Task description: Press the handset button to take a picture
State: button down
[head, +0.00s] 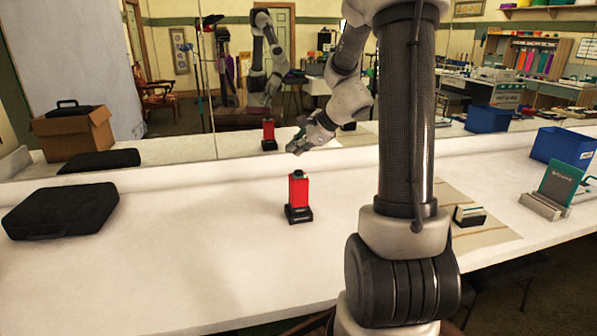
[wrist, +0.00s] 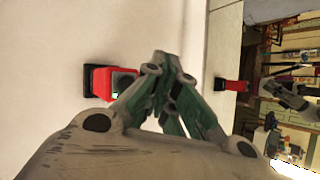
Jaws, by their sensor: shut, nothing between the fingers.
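A red handset (head: 299,190) stands upright in a black base on the white table, with a dark top end. In the wrist view the handset (wrist: 101,83) shows sideways, left of the fingers, with its dark top end toward them. My gripper (head: 296,149) is shut and empty, above the table and above the handset in the head picture, apart from it. In the wrist view the fingertips of my gripper (wrist: 163,58) are together, to the right of the handset's top. The button itself is too small to make out.
A mirror (head: 180,130) behind the table reflects the handset, my arm and the room. A black case (head: 62,208) lies at left. At right are a small card holder (head: 470,215) on a beige mat (head: 490,237), a green board on a stand (head: 560,184) and a blue bin (head: 560,147).

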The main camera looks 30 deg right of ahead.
aim_at(297, 172)
jog(key=shift+f, duration=1.75)
jog(key=shift+f, duration=0.15)
jog(key=shift+f, duration=0.25)
jog(key=shift+f, duration=0.4)
dwell(0.6)
jog(key=shift+r, duration=0.85)
jog(key=shift+r, duration=2.5)
